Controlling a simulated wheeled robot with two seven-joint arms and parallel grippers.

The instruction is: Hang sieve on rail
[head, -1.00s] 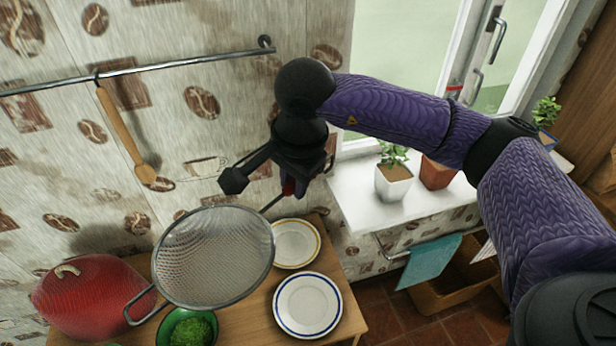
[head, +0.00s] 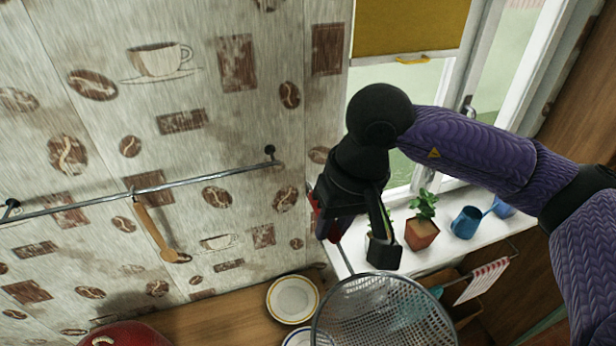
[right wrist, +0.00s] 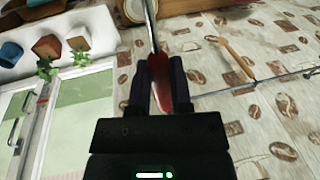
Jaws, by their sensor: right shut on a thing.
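The sieve has a round wire-mesh bowl (head: 383,318) at the bottom of the head view, its lower part cut off by the picture edge. My right gripper (head: 355,242) is shut on its red handle, which shows between the fingers in the right wrist view (right wrist: 184,88). The metal shaft (right wrist: 151,25) runs on from the handle to the top of that view. The rail (head: 200,178) is fixed to the wall, left of my right gripper and apart from the sieve. It also shows in the right wrist view (right wrist: 275,79). My left gripper is not in view.
A wooden spoon (head: 158,237) hangs from the rail's middle; the rail's right part is bare. Plates (head: 292,299) and a red pot (head: 125,335) stand on the counter below. A potted plant (head: 421,231) and a blue can (head: 466,222) stand on the windowsill.

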